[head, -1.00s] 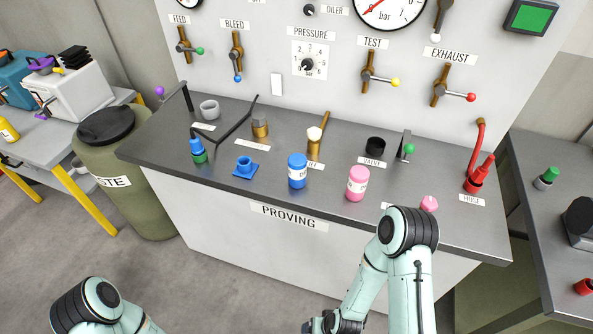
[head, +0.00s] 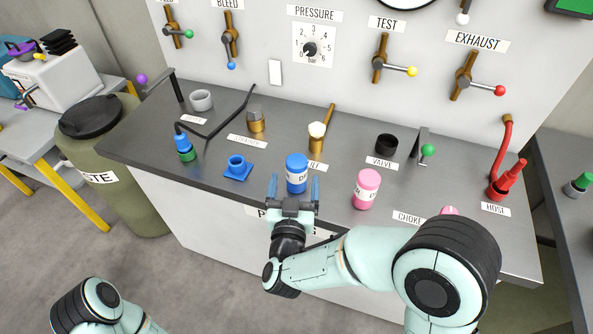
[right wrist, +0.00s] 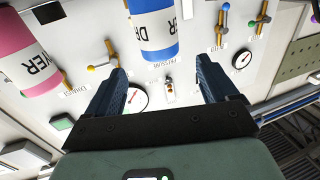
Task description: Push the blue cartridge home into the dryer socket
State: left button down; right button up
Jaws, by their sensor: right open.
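The blue cartridge (head: 297,172), a blue cylinder with a white label band, stands upright near the front edge of the bench. My right gripper (head: 294,192) is open, with one finger at either side just in front of it. In the right wrist view the blue cartridge (right wrist: 153,25) shows at the top, ahead of the open fingers (right wrist: 160,68) and not between their pads. A blue fitting with a square base and a raised round collar (head: 238,168) sits left of the cartridge; I cannot tell whether it is the dryer socket. My left gripper is out of view.
A pink labelled cylinder (head: 366,189) stands close right of the cartridge. Behind are a brass fitting with a white top (head: 317,136) and a black ring (head: 386,145). A blue-green bottle (head: 184,148) stands at the left. The bench (head: 225,195) has bare room along its front left.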

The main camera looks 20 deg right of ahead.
aim_at(298, 153)
jog(key=x, duration=0.4)
jog(key=shift+f, duration=0.15)
jog(key=shift+w+d+p, duration=0.2)
jog(key=shift+w+p, duration=0.15)
jog(key=shift+w, duration=0.1)
jog(key=x, duration=0.4)
jog(key=shift+w+p, duration=0.15)
jog(key=shift+p, duration=0.25)
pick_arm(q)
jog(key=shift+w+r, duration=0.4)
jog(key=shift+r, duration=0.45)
pick_arm(e)
jog(key=c, duration=1.3)
